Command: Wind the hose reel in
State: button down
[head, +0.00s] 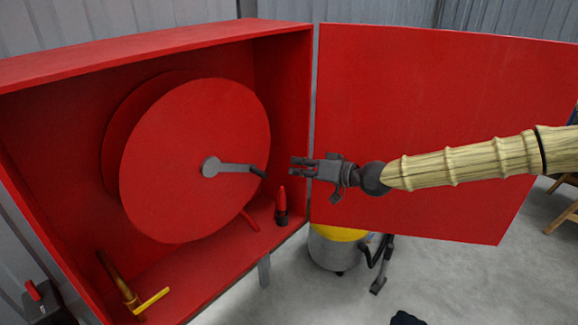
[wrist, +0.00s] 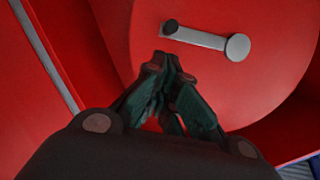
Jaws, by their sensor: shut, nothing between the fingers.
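The red hose reel (head: 190,140) sits inside a red cabinet (head: 285,75) that stands open. A grey crank arm (head: 233,167) runs from the reel's hub to the right and ends in a dark handle (head: 259,172). My gripper (head: 294,167) is just right of the handle, apart from it, with its fingers pointing left. In the wrist view the shut, empty fingers (wrist: 165,62) lie below the crank (wrist: 205,38), whose dark handle (wrist: 171,27) is at its left end. A short red hose piece (head: 250,221) shows under the reel.
The open red cabinet door (head: 420,120) stands behind my arm. A red and black nozzle (head: 282,205) stands on the cabinet floor at right. A brass valve with a yellow lever (head: 150,300) is at lower left. A yellow and grey drum (head: 338,245) stands on the floor below the door.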

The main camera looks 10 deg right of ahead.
aim_at(266, 177)
jog(key=shift+s+d, duration=0.2)
jog(key=shift+s, duration=0.05)
jog(key=c, duration=2.1)
grip_release()
jog(key=shift+d, duration=0.1)
jog(key=o, duration=0.4)
jog(key=shift+s, duration=0.15)
jog(key=o, duration=0.3)
jog(key=shift+a+f, duration=0.1)
jog(key=shift+a, duration=0.15)
jog(key=shift+o, duration=0.4)
jog(key=shift+n+t, duration=0.3)
jog(key=shift+n, duration=0.3)
jog(key=a+f, duration=0.3)
jog(key=a, duration=0.1)
jog(key=shift+s+f+p, duration=0.25)
jog(key=shift+p, duration=0.15)
jog(key=w+a+n+t+p, duration=0.1)
jog(key=w+a, duration=0.1)
jog(key=w+a+f+n+t+p, duration=0.1)
jog(key=w+a+n, duration=0.1)
jog(key=w+a+n+p, duration=0.2)
jog(key=shift+w+f+t, duration=0.4)
